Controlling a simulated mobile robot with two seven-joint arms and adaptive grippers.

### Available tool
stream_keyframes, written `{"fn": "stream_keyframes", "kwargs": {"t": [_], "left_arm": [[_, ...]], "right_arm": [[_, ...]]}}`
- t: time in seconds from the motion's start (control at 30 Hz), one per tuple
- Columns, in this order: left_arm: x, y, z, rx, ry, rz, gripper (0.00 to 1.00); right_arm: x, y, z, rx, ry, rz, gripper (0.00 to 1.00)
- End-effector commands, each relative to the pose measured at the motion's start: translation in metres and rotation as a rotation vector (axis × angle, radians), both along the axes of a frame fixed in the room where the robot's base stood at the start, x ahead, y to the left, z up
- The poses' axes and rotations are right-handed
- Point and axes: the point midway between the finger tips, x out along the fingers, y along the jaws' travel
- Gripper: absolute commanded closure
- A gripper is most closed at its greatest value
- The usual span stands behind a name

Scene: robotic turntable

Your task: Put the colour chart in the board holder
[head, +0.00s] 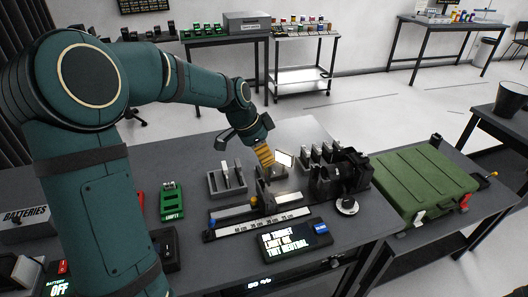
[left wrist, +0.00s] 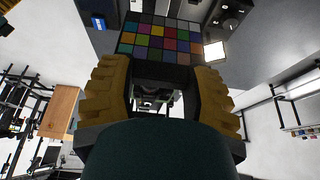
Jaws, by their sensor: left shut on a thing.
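The colour chart (left wrist: 160,38), a dark board with rows of coloured squares, lies beyond and between the yellow finger pads in the left wrist view. My left gripper (head: 265,155) is shut on it above the bench, and its fingers hide most of it in the head view. Below the gripper is a ruled rail (head: 262,219) with a dark upright piece on it. A grey slotted stand (head: 227,182) with upright plates is to its left. I cannot tell for sure which of these is the board holder. My right gripper is not in view.
A black camera-like device (head: 340,176) stands right of the rail, near a bright white panel (head: 283,158). A display box (head: 287,241) is in front. A green case (head: 424,178) lies on the right. A green meter (head: 171,200) is on the left.

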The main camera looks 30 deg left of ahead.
Motion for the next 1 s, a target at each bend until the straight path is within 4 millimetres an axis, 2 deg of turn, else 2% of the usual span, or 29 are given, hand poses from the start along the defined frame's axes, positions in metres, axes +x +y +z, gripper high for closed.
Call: {"fn": "stream_keyframes", "kwargs": {"t": [0.5, 1.0], "left_arm": [[0.0, 0.0, -0.046, 0.0, 0.001, 0.0, 0.72], [0.0, 0.0, -0.051, 0.0, 0.0, 0.0, 0.72]], "right_arm": [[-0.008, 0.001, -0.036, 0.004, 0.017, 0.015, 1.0], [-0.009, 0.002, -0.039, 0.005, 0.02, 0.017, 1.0]]}}
